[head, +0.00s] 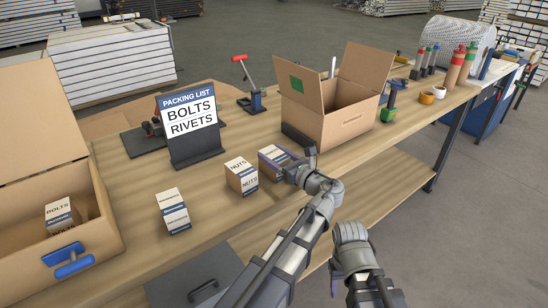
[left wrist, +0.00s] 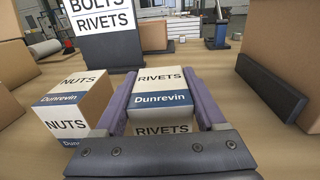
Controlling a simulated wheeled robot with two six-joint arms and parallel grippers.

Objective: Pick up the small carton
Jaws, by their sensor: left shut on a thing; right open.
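My left gripper (head: 285,165) is shut on a small white and blue carton (head: 271,157) at the table's front edge. In the left wrist view this carton reads RIVETS and Dunrevin (left wrist: 160,95), between the two purple-grey fingers (left wrist: 160,80). A similar carton marked NUTS (head: 241,175) stands just left of it, apart from the gripper; it also shows in the left wrist view (left wrist: 75,105). Another small carton (head: 173,211) stands further left, its label unreadable. A BOLTS carton (head: 60,214) is inside the open box at left. My right gripper (head: 350,235) is open, below the table edge.
A packing list sign (head: 188,122) reading BOLTS, RIVETS stands behind the cartons. An open cardboard box (head: 340,125) stands behind and right of my left gripper. Tools and bottles stand at far right.

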